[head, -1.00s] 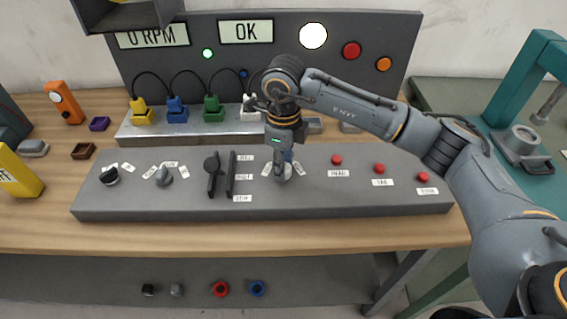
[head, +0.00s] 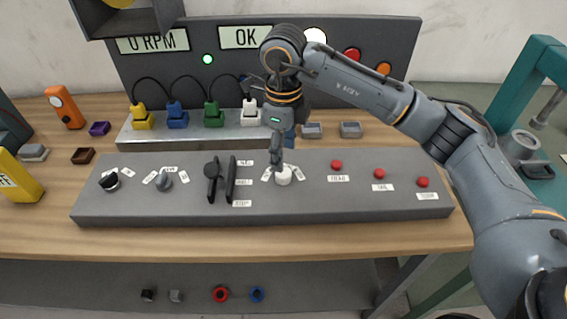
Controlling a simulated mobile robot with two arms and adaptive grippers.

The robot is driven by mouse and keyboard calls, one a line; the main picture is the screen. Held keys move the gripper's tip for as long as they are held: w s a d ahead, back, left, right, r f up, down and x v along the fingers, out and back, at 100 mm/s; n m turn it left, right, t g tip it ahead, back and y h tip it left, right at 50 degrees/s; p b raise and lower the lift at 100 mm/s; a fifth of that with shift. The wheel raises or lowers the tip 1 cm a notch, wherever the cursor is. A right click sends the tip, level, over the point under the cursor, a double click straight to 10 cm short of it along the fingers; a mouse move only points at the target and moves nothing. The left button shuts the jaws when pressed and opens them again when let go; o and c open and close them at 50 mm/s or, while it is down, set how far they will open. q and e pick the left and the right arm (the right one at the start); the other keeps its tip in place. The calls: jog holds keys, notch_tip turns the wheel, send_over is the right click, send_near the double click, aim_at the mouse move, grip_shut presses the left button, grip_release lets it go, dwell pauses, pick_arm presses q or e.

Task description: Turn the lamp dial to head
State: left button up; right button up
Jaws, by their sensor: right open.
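A white dial (head: 283,177) sits on the sloped grey control panel (head: 330,207), with small white labels on both sides of its far edge. Their text is too small to read, so I cannot tell from lettering which dial is the lamp dial. My right gripper (head: 276,158) points down just above and behind the white dial, open and holding nothing. It hides part of the dial's far side and a label. A black dial (head: 110,182) and a grey dial (head: 164,181) stand at the panel's left. My left gripper is not in view.
A black lever (head: 212,180) by its slot stands left of my gripper. Red buttons (head: 379,174) are on the panel's right. Behind are coloured plugs (head: 177,118) with cables and an upright display board (head: 130,70) reading "0 RPM" and "OK". The wooden table's front strip (head: 280,238) is clear.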

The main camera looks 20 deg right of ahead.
notch_tip(320, 180, up, 6)
jog(key=shift+f, duration=0.1)
